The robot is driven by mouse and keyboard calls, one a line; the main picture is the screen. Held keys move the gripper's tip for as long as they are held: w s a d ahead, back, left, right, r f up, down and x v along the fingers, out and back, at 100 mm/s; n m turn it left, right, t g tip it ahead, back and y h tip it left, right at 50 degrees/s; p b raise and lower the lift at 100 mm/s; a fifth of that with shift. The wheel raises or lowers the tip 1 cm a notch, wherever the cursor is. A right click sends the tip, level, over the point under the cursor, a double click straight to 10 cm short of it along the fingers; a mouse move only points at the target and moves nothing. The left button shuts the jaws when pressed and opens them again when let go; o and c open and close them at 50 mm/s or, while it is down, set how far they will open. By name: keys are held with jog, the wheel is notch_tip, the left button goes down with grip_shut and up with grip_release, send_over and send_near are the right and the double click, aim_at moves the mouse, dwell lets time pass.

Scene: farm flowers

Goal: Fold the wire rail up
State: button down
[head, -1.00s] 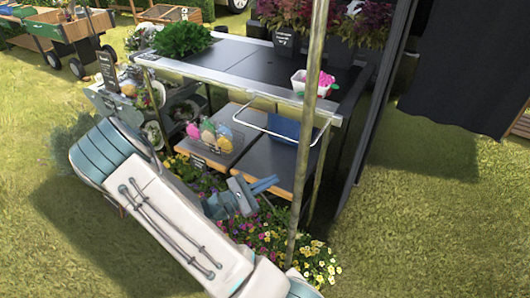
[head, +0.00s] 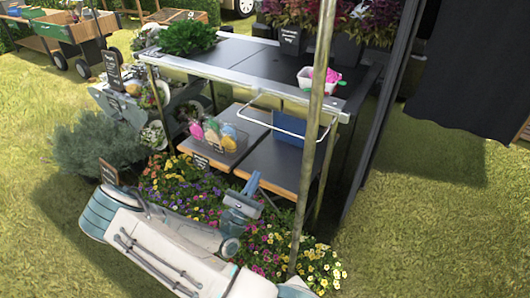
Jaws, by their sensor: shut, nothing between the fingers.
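The wire rail (head: 268,127) is a thin white wire loop at the front edge of the dark-topped table (head: 205,68). It hangs down and slopes outward, with its long bar below the table edge. My gripper (head: 253,182) is below and left of the rail, in front of the lower wooden shelf, with its blue-grey fingers pointing up. The fingers look together and empty, and they are apart from the rail. A metal post (head: 316,110) crosses in front of the rail's right end.
A blue box (head: 288,125) stands behind the rail on the lower shelf (head: 270,165). A white pot with pink flowers (head: 318,78) stands on the tabletop. Flowers (head: 180,185) fill the ground around my gripper.

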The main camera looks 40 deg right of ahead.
jog(key=a+r+x, duration=0.1)
jog(key=r+x, duration=0.1)
jog(key=x, duration=1)
jog(key=shift+s+r+b, duration=0.3)
jog(key=shift+b, duration=0.05)
